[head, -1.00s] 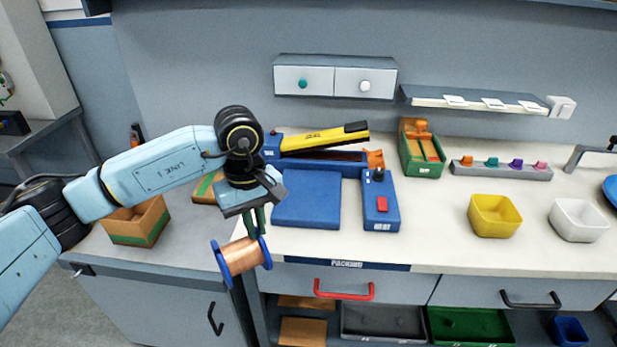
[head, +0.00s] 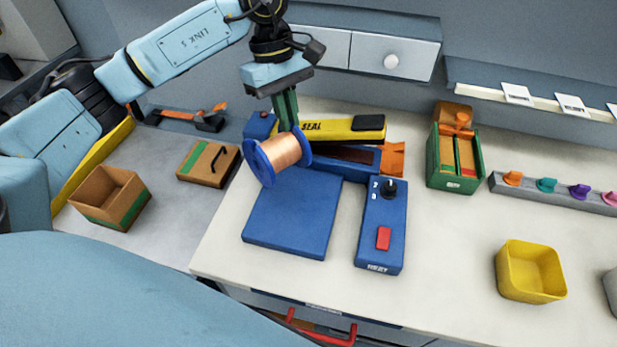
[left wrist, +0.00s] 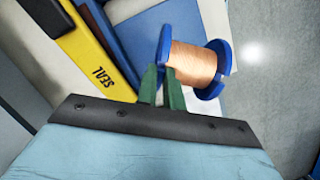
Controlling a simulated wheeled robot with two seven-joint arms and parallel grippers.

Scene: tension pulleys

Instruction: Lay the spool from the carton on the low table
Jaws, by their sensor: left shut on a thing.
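The spool (head: 283,155) has copper-coloured winding and blue end flanges. My left gripper (head: 290,128) is shut on it at one flange and holds it in the air above the bench, over the far left part of the blue sealer plate. The spool also shows in the left wrist view (left wrist: 193,64), with the green fingers (left wrist: 162,82) at its left flange. The open carton (head: 108,198), brown with a green stripe, stands on the grey surface at left and looks empty, though its floor is partly hidden. I cannot tell which surface is the low table. My right gripper is not in view.
The sealer has a yellow arm (head: 340,129) marked SEAL and a blue control box (head: 383,225) with a red button. A brown lid with a handle (head: 208,163) lies left of the bench. A green box (head: 454,155) and yellow bin (head: 530,271) stand right.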

